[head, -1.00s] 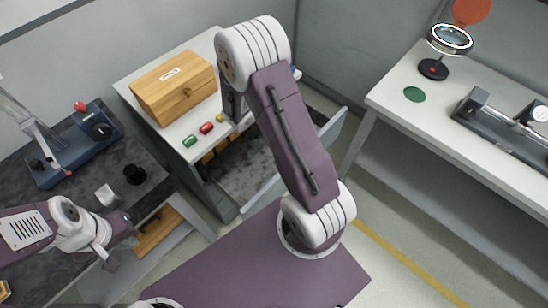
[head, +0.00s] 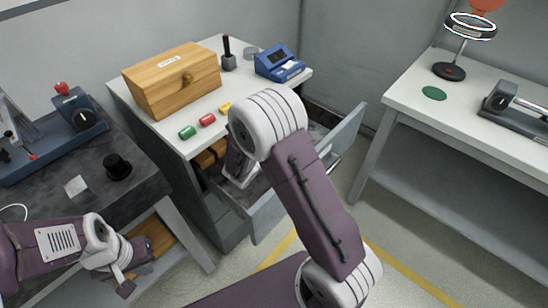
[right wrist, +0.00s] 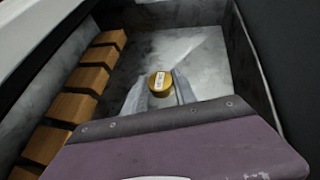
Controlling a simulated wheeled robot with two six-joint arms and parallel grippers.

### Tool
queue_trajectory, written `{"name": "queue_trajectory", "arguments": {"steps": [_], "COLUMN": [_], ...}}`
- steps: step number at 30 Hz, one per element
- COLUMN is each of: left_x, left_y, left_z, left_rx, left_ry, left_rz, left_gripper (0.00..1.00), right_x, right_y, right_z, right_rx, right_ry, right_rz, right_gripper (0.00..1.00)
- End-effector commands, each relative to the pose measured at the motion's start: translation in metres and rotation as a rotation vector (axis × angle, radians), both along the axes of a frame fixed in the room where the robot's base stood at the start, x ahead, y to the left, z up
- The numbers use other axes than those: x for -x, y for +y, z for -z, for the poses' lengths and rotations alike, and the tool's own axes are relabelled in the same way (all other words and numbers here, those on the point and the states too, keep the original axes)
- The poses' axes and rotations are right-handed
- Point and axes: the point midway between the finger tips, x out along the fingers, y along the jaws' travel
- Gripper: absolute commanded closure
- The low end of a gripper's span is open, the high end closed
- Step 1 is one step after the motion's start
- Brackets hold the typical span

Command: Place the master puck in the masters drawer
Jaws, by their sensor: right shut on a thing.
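The master puck (right wrist: 160,84) is a small brass-coloured disc with a white label, seen in the right wrist view. My right gripper (right wrist: 160,92) is shut on it, one finger on each side, inside the open drawer (right wrist: 205,48). Whether the puck touches the drawer floor I cannot tell. In the head view the grey open drawer (head: 347,142) juts from the cabinet, and my right arm hides much of it, including the puck. My left gripper (head: 128,275) hangs at the lower left, away from the drawer; its jaws are not clear.
Wooden blocks (right wrist: 88,80) line the drawer's left side. On the cabinet stand a wooden box (head: 172,85), a blue device (head: 279,63) and green, red and yellow pieces. A white table (head: 480,115) stands right, a dark bench (head: 60,190) left. Floor shows between.

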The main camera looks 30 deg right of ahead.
Motion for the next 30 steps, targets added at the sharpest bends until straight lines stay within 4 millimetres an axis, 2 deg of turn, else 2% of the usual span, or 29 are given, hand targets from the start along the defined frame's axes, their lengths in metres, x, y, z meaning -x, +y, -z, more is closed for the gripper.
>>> {"name": "queue_trajectory", "arguments": {"steps": [1,7,13,20,24,25,27,30], "left_x": [0.0,0.0,0.0,0.0,0.0,0.0,0.0,0.0], "left_y": [0.0,0.0,0.0,0.0,0.0,0.0,0.0,0.0], "left_z": [0.005,0.006,0.02,0.018,0.023,0.022,0.021,0.021], "left_rx": [0.0,0.0,0.0,0.0,0.0,0.0,0.0,0.0], "left_ry": [0.0,0.0,0.0,0.0,0.0,0.0,0.0,0.0], "left_rz": [0.0,0.0,0.0,0.0,0.0,0.0,0.0,0.0], "left_gripper": [1.0,1.0,1.0,1.0,1.0,1.0,1.0,1.0], "right_x": [0.0,0.0,0.0,-0.001,0.0,0.0,0.0,0.0], "right_y": [0.0,0.0,0.0,0.0,0.0,0.0,0.0,0.0], "right_z": [0.009,0.015,0.049,0.048,0.053,0.052,0.051,0.051], "right_rx": [0.001,0.001,0.002,0.001,0.0,0.0,0.0,0.0], "right_ry": [-0.001,-0.002,0.0,-0.004,-0.003,-0.002,-0.002,-0.002], "right_rz": [0.0,0.0,0.0,0.001,0.001,0.001,0.001,0.001], "right_gripper": [1.0,1.0,1.0,1.0,1.0,0.62,0.45,0.45]}}
